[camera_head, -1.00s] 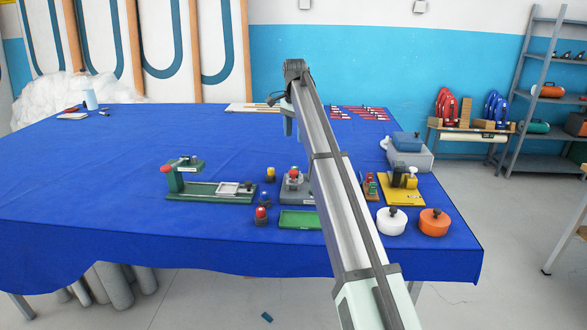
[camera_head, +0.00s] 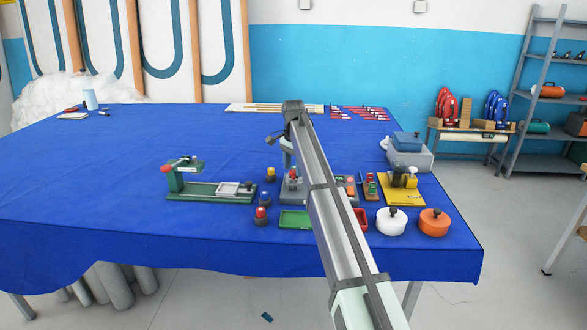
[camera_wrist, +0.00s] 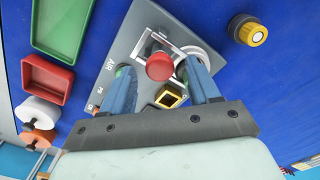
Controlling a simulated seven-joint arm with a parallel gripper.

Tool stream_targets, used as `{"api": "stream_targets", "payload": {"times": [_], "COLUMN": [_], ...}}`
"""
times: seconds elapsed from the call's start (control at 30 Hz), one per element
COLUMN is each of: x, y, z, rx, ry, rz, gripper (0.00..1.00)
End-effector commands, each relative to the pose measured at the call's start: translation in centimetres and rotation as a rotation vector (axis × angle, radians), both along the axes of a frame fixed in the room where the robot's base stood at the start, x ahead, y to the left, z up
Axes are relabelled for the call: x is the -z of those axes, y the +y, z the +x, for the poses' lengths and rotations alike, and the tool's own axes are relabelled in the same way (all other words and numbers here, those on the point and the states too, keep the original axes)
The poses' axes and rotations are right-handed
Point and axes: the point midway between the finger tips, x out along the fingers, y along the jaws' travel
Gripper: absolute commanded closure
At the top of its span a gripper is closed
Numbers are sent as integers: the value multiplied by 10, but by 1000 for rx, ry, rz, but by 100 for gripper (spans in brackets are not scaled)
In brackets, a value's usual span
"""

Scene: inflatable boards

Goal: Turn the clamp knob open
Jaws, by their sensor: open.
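A grey fixture plate marked AIR (camera_wrist: 118,60) carries a small metal clamp frame with a round red knob (camera_wrist: 160,67) on top. In the head view the plate (camera_head: 291,198) stands right of the table's middle, with the red knob (camera_head: 293,174) partly screened by my gripper (camera_head: 287,150). In the wrist view the blue fingers of my gripper (camera_wrist: 158,74) are spread, one on each side of the red knob. The knob shows between them; contact cannot be told. My arm hides part of the fixture in the head view.
A yellow-and-black knob piece (camera_wrist: 248,30) stands beside the plate. A green tray (camera_wrist: 65,25) and a red tray (camera_wrist: 47,77) lie on its other side. A green fixture with a red knob (camera_head: 210,190) stands left. White (camera_head: 391,220) and orange (camera_head: 433,221) pots sit right.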

Motion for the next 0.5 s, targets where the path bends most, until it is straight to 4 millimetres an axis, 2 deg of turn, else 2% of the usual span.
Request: {"api": "stream_targets", "payload": {"times": [0.13,0.43,0.5], "x": [7,8,8], "y": [0,0,0], "z": [0,0,0], "rx": [0,0,0], "ry": [0,0,0], "rz": [0,0,0], "gripper": [39,39,45]}}
